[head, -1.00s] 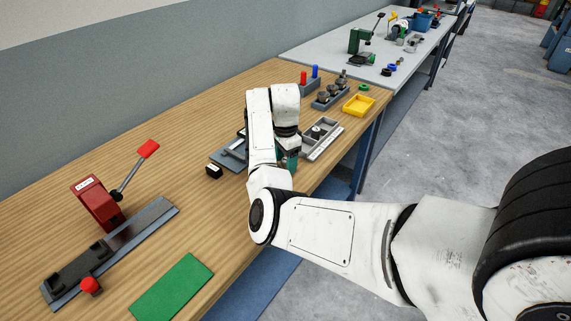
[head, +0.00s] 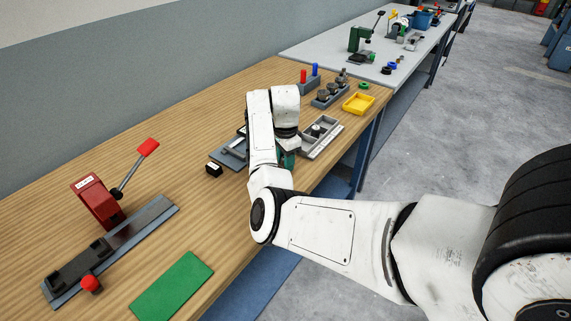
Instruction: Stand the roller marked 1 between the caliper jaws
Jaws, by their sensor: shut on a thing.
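My gripper (head: 289,159) shows only as a teal part below my white wrist, over the bench's front half. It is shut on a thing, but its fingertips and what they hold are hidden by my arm. A grey flat device (head: 231,154), which looks like the caliper, lies just left of my arm and is partly covered by it. Its jaws cannot be made out. A grey tray (head: 333,143) with compartments lies right of my gripper, with a small dark roller (head: 316,131) in it. No mark 1 can be read.
A small black block (head: 214,170) sits by the caliper. A red lever press (head: 97,201), a dark rail (head: 125,245) and a green mat (head: 172,289) are at left. A yellow tray (head: 358,104) and a rack of dark parts (head: 329,95) stand beyond. Bare wood lies between.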

